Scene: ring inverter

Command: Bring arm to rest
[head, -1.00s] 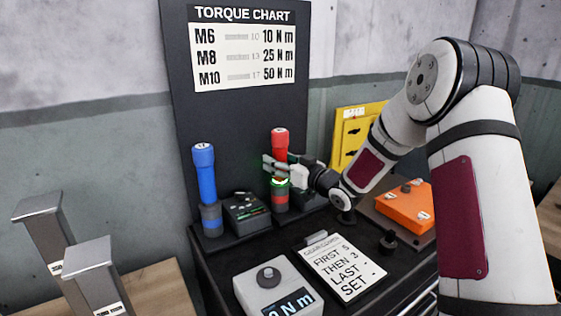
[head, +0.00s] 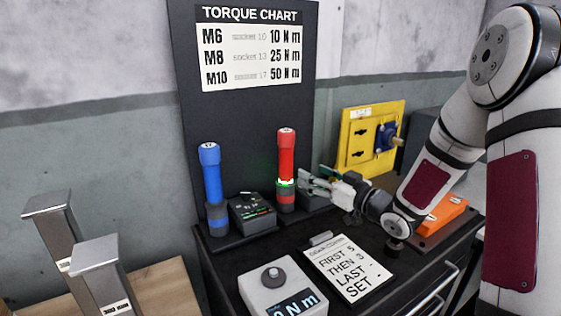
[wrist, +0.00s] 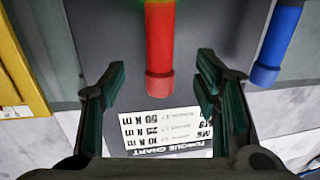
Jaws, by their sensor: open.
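My gripper (head: 308,181) is open and empty, just right of the red torque tool (head: 286,158) in the head view. The red tool stands upright in its holder with a green glowing ring near its lower part. In the wrist view the red tool (wrist: 160,45) lies ahead, between and beyond the two open fingers (wrist: 160,85), and appears apart from them. My arm reaches in from the right side of the head view.
A blue tool (head: 211,180) stands left of a small dark device (head: 251,211). A grey display box (head: 280,288) and a note board (head: 347,265) lie in front. A yellow panel (head: 360,150) and an orange box (head: 446,212) are at right. The torque chart (head: 250,50) stands behind.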

